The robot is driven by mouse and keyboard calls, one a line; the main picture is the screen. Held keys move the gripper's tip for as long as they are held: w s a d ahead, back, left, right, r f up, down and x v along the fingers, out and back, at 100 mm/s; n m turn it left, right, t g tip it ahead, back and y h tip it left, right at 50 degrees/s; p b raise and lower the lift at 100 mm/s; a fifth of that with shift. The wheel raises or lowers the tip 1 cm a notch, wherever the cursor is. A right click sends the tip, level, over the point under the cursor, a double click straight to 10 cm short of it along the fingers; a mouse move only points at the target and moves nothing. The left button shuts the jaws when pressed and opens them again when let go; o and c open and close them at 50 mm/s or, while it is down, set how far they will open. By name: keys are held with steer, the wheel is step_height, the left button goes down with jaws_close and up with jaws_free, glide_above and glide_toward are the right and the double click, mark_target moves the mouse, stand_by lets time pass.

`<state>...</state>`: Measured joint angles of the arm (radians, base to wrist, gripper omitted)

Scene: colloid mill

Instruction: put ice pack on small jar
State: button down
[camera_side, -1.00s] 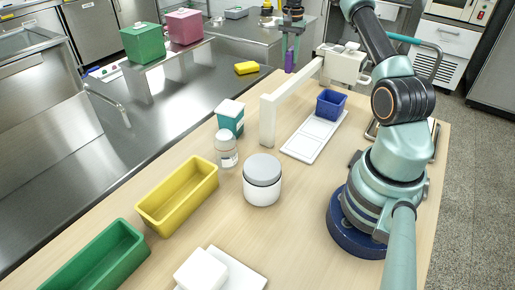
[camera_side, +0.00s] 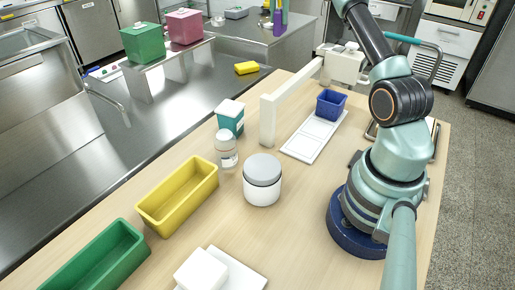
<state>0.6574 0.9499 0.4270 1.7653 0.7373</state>
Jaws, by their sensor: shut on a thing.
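My gripper (camera_side: 278,10) is at the top edge of the view, with only its fingers showing. It is shut on a small upright purple object (camera_side: 278,24), held high above the far work area. This may be the ice pack, but it is too small to tell. A small jar (camera_side: 227,150) with a white lid and a label stands upright on the wooden table. A larger white jar with a grey lid (camera_side: 262,180) stands in front of it to the right. My gripper is far from both jars.
A teal and white carton (camera_side: 230,117) and a white arch (camera_side: 267,120) stand close behind the small jar. A yellow bin (camera_side: 178,196) and a green bin (camera_side: 97,262) are at the left front.

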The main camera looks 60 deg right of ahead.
steer(key=w+a+r, duration=0.2)
steer(key=a+r, duration=0.3)
steer(key=a, duration=0.6)
step_height(320, 180, up, 2)
steer(key=m, duration=0.2)
glide_above(246, 165)
step_height(246, 165, down, 20)
steer(key=shift+r, duration=0.1)
steer(key=c, duration=0.6)
jaws_free()
